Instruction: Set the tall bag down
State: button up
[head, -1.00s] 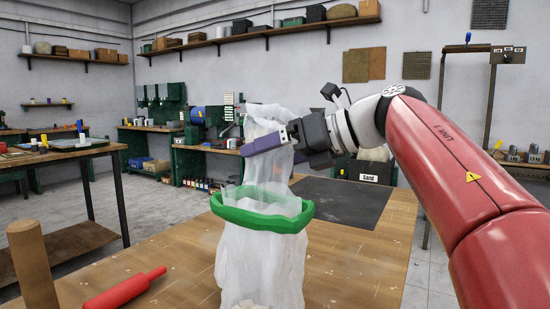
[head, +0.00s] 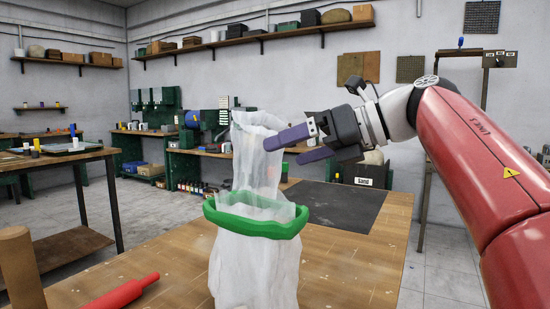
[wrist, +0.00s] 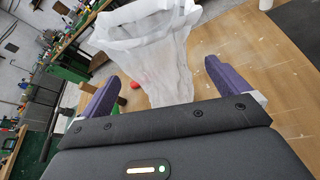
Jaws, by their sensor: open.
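A tall, translucent white bag (head: 258,160) stands upright, its upper part rising above a thick green band (head: 255,222). White film (head: 250,265) continues below the band toward the wooden table; its base is cut off by the frame. I cannot tell whether the upper and lower film are one bag or two. My gripper (head: 286,150) is open, its purple fingers apart, just right of the bag's upper part. In the wrist view, the pale bag (wrist: 160,65) lies beyond and between the open fingertips (wrist: 163,72); no film is visibly pinched.
The wooden table (head: 345,262) carries a dark mat (head: 345,205) at the back right. A red rolling-pin-like tool (head: 125,292) and a brown cylinder (head: 20,268) are at the front left. A box marked sand (head: 364,173) is behind the table.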

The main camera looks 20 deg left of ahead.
jog(key=v, duration=0.6)
jog(key=shift+d, duration=0.3)
jog(key=shift+r, duration=0.15)
